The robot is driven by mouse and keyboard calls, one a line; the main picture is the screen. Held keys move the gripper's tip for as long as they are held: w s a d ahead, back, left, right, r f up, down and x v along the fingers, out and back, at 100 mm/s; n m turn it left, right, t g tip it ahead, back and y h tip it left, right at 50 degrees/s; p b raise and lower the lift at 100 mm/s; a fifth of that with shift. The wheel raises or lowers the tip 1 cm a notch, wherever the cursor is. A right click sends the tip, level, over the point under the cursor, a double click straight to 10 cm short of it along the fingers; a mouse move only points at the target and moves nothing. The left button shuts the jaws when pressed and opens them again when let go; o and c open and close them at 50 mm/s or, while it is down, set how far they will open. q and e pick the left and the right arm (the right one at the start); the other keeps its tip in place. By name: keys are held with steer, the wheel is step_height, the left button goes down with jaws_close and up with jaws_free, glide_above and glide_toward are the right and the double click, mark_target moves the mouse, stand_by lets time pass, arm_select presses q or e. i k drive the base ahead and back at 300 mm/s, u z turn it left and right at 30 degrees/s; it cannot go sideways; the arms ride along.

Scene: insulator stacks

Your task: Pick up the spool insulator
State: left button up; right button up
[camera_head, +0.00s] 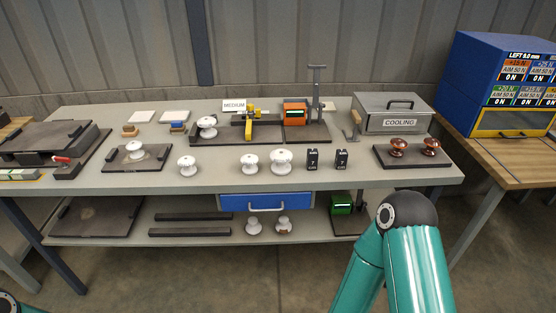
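Several white insulators stand on the grey workbench (225,182): one at the front left (187,167), a small one in the middle (249,164) and a larger one beside it (281,161). Another white insulator (134,149) sits on a dark plate at left, and one (207,127) on the dark fixture at the back. Two brown insulators (398,147) (431,147) stand on a dark tray at right. I cannot tell for certain which is the spool insulator. Only links of my arms show; both grippers are out of view.
Two black labelled blocks (312,159) (341,159) stand near the larger white insulator. A grey COOLING box (392,113) is at back right. A blue drawer (266,202) hangs below the top. The lower shelf holds two more insulators (253,226) (283,226). The bench's front strip is clear.

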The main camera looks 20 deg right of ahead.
mark_target(280, 158)
steer(key=u, duration=0.05)
steer(key=i, duration=0.9)
steer(key=z, duration=0.05)
